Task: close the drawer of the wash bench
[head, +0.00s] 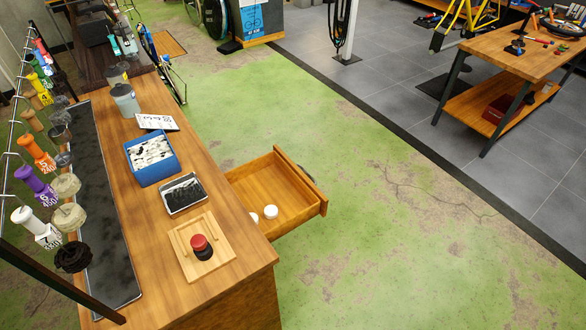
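The wash bench (150,205) is a wooden bench at the left of the head view, running from the near edge toward the back. Its drawer (277,180) is pulled out to the right over the green floor. The drawer's front panel (301,182) faces right, with a dark handle (308,171) partly visible on its outer side. Two small white round items (270,212) lie inside the drawer near its near side. My gripper is not in view, so its state and place are hidden.
On the bench stand a blue box (151,158), a black-filled tray (183,194), a wooden board (202,247) with a red-topped item, and a grey canister (125,100). Brushes hang on a rack at left. Green floor (400,220) right of the drawer is clear; a wooden workbench (520,55) stands back right.

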